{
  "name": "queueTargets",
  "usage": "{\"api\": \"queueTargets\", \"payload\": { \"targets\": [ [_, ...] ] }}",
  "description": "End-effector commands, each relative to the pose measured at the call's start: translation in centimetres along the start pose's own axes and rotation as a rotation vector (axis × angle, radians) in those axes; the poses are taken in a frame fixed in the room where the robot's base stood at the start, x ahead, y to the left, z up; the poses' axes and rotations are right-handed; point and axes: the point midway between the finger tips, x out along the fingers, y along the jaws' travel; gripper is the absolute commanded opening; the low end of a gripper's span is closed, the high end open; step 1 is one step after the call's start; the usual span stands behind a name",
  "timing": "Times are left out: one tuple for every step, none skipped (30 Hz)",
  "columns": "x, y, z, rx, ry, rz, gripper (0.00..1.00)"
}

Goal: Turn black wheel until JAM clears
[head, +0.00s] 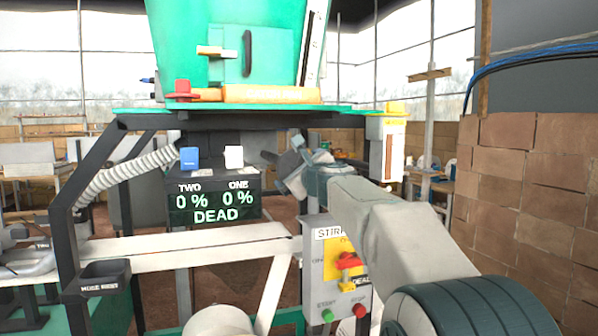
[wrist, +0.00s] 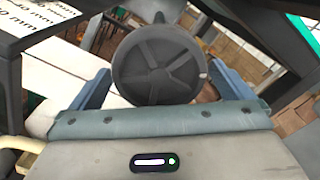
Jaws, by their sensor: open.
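The black wheel (wrist: 158,65), a round disc with a spoked face, fills the upper middle of the wrist view. My gripper (wrist: 159,68) is open, with one blue-grey finger on each side of the wheel. A gap shows between the wheel and each finger. How deep the wheel sits between them is hard to tell. The display (head: 213,203) reads TWO 0 %, ONE 0 % and DEAD. No JAM reading shows.
A STIR control box (head: 336,270) with a red knob and green and red buttons hangs below my arm. A green hopper (head: 232,45) stands above. A black frame post (head: 64,220) and a ribbed hose (head: 125,175) are at left. A brick wall (head: 525,190) is at right.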

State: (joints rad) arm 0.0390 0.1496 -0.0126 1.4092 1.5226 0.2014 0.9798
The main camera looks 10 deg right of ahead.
Motion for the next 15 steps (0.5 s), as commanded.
{"api": "queueTargets", "payload": {
  "targets": [
    [0.0,0.0,0.0,0.0,0.0,0.0,1.0],
    [0.0,0.0,0.0,0.0,0.0,0.001,1.0],
    [0.0,0.0,0.0,0.0,0.0,0.001,1.0],
    [-0.1,0.0,0.0,0.0,0.0,0.0,1.0],
    [-0.1,0.0,0.0,0.0,0.0,0.0,1.0],
    [-0.3,0.0,0.0,0.0,0.0,0.0,1.0],
    [-0.5,0.0,0.0,0.0,0.0,0.0,1.0],
    [-0.7,0.0,0.0,0.0,0.0,0.0,1.0],
    [-1.0,0.1,-0.1,0.0,0.0,0.0,1.0],
    [-1.2,0.1,-0.1,-0.001,0.001,0.0,1.0],
    [-1.4,0.1,-0.1,-0.001,0.0,0.0,1.0],
    [-1.7,0.1,-0.1,-0.001,0.0,-0.001,1.0],
    [-1.9,0.1,-0.1,-0.001,0.0,-0.001,1.0],
    [-2.1,0.1,-0.1,-0.001,0.0,0.0,1.0],
    [-2.4,0.1,-0.1,-0.001,0.001,0.0,1.0]
  ]
}}
